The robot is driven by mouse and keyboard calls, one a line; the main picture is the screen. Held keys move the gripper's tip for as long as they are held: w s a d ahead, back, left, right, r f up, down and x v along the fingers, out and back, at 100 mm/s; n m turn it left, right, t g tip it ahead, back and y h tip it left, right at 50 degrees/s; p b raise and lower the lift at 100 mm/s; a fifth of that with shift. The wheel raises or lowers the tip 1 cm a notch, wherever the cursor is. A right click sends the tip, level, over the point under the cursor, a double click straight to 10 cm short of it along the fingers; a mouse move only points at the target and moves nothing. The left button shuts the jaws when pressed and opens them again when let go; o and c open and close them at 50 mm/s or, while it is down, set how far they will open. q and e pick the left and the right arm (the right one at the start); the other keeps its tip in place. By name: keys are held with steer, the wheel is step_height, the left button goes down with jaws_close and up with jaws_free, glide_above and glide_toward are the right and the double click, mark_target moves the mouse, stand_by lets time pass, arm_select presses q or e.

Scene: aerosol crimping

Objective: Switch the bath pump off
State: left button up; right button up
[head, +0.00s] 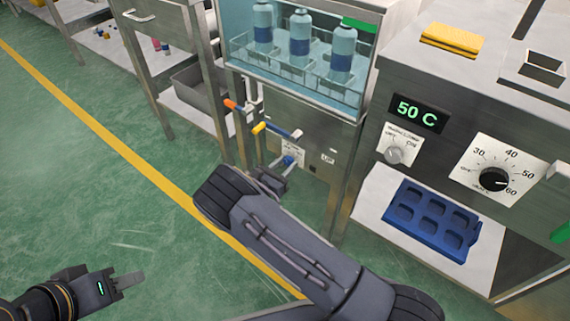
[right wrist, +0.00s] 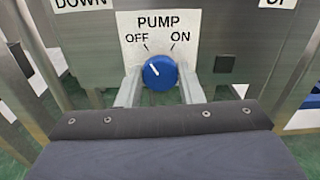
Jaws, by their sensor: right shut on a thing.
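The bath pump switch is a blue round knob (right wrist: 160,72) on a white plate (right wrist: 192,30) marked PUMP, OFF and ON. Its white pointer line leans up and left, toward the OFF mark. My right gripper (right wrist: 160,84) has a finger on each side of the knob and is shut on it. In the head view the knob (head: 288,161) shows small and blue below the water bath, beside my right gripper (head: 282,168). My left gripper (head: 128,283) is low at the left over the green floor, away from everything; whether its fingers are apart is unclear.
The glass-fronted bath (head: 297,95) holds three blue-banded bottles above the knob. Orange- and yellow-ended handles (head: 259,128) stick out near my right gripper. At the right stands a steel cabinet with a 50 °C display (head: 417,113), a dial and a blue tray (head: 432,240).

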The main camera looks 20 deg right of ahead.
stand_by(0.4)
steer(key=o, duration=1)
steer(key=shift+c, duration=0.2)
steer(key=p+v, duration=0.2)
steer(key=v, duration=0.5)
steer(key=shift+s+a, duration=0.25)
steer(key=shift+a, duration=0.1)
